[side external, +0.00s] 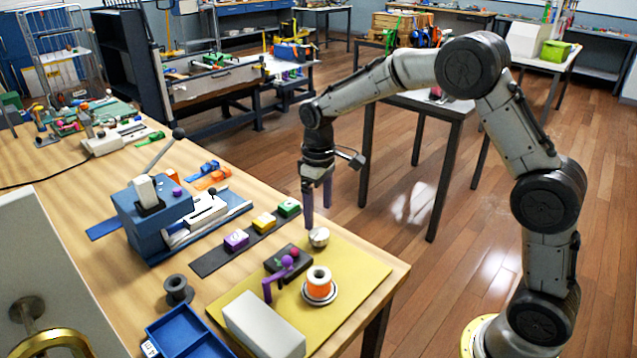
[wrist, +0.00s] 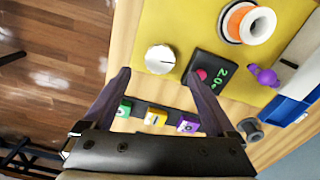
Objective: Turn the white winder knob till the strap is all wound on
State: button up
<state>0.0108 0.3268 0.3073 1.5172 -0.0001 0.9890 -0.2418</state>
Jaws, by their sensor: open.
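The white winder knob (side external: 318,237) is a short round dial at the back edge of the yellow board (side external: 362,268). In the wrist view the knob (wrist: 160,59) has a thin dark line on its face and lies just beyond the fingertips, roughly centred between them. My gripper (side external: 317,216) points down, open and empty, above the knob and apart from it; it also shows in the wrist view (wrist: 158,76). The orange strap (side external: 318,287) is wound on a white-cored spool (wrist: 258,25) on the board. How much strap is off the spool cannot be told.
A dark box (side external: 288,261) with a red button and green digits stands beside the knob. A purple bracket (side external: 279,277) and a white block (side external: 263,325) are on the board too. A strip with coloured blocks (side external: 262,222) lies on the table (side external: 205,285). The board's right part is clear.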

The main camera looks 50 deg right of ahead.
notch_tip(320, 180, up, 8)
jog(key=shift+f, duration=0.15)
dwell(0.3)
notch_tip(320, 180, up, 8)
jog(key=t, duration=0.2)
send_over(318, 233)
jog(key=s, duration=0.4)
jog(key=s+r+t, duration=0.2)
jog(key=s+r, duration=0.2)
jog(key=s, duration=0.6)
jog(key=s+f+m, duration=0.1)
jog(key=s+f, duration=0.3)
jog(key=s, duration=0.3)
jog(key=s+f+m+t, duration=0.1)
jog(key=s+f, duration=0.2)
jog(key=s, duration=0.4)
jog(key=shift+s+a+f+m+t, duration=0.2)
jog(key=shift+s+f+m+t, duration=0.1)
jog(key=shift+s+f, duration=0.05)
